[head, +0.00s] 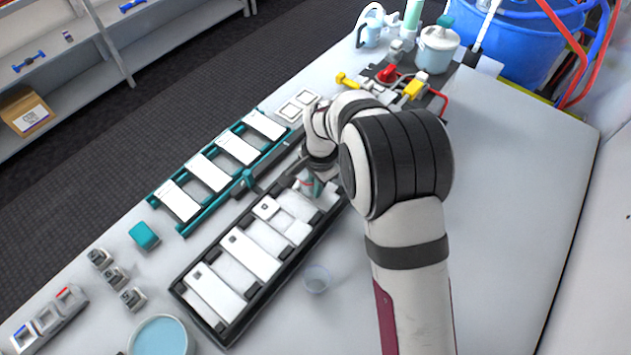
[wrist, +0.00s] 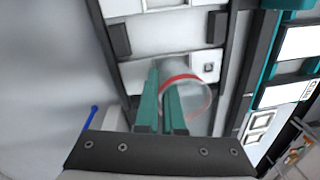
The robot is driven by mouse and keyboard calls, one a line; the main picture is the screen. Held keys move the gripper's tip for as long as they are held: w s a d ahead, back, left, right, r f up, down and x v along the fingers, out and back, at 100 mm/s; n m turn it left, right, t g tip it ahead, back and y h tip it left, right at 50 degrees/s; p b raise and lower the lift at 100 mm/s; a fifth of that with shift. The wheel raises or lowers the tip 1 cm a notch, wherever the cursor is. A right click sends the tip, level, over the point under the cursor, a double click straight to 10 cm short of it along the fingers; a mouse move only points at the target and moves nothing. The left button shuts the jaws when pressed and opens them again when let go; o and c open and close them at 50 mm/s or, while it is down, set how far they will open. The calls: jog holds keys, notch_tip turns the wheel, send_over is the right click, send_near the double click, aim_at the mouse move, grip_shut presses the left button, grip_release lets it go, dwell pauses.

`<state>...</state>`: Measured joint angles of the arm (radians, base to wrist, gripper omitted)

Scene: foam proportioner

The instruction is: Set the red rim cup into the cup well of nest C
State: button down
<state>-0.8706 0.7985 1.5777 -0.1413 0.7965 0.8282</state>
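The red rim cup (wrist: 202,92) is clear with a red band at its rim, in the wrist view. My gripper (wrist: 164,70) has its two green fingers close together, one outside the cup and one over its inside, with the cup wall between them. In the head view my gripper (head: 311,187) is over the far end of a black tray (head: 222,335) holding white nest plates (head: 250,255). The cup is mostly hidden there. I cannot read which nest is C, and I cannot tell whether the cup's base touches the plate below.
Another clear cup (head: 317,279) stands on the table right of the tray. A green rack (head: 190,228) with white plates runs along the left. A teal block (head: 144,235) and small grey blocks (head: 115,277) are nearer. Bare table lies to the right.

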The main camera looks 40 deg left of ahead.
jog(key=c, duration=0.6)
grip_release()
jog(key=shift+o, duration=0.2)
notch_tip(320, 180, up, 7)
jog(key=shift+f, duration=0.1)
jog(key=shift+r, duration=0.6)
